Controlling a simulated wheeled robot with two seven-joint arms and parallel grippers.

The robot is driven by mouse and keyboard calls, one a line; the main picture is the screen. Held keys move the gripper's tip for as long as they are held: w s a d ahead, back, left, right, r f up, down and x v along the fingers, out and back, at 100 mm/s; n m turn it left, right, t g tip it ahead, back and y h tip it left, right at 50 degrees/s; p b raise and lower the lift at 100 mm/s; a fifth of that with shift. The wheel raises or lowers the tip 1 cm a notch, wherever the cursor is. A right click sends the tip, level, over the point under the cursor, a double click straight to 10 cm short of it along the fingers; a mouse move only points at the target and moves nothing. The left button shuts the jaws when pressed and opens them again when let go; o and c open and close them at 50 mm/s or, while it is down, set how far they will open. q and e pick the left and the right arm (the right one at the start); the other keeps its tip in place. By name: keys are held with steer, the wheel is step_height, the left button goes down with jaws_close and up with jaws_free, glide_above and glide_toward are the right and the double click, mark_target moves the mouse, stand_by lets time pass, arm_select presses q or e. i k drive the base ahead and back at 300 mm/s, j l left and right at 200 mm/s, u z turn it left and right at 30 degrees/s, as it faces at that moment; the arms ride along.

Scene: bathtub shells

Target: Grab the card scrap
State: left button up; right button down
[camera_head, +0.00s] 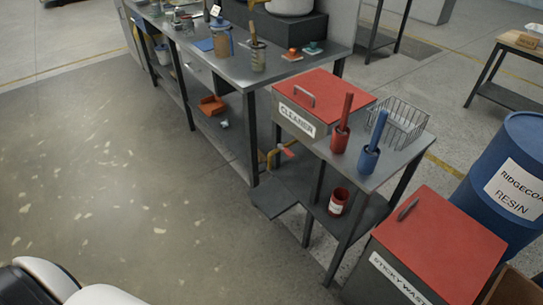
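I cannot pick out a card scrap for certain in the head view. Many small pale flecks lie on the floor at the left, too small to identify. A brown object, perhaps a carton, is cut off at the lower right corner (515,290). Neither of my grippers is in view; only white and black parts of my own body show at the lower left.
A long workbench (225,65) with jars and tools runs along the back. A grey stand holds a red-lidded CLEANER box (318,88), a wire basket (400,122) and red and blue handled tools. A red-lidded STICKY WASTE bin (440,245) and blue drum (510,170) stand right. Left floor is open.

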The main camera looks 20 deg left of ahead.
mark_target(262, 158)
steer(key=i+j+z, duration=0.1)
steer(key=j+z, duration=0.65)
steer(key=z, duration=0.2)
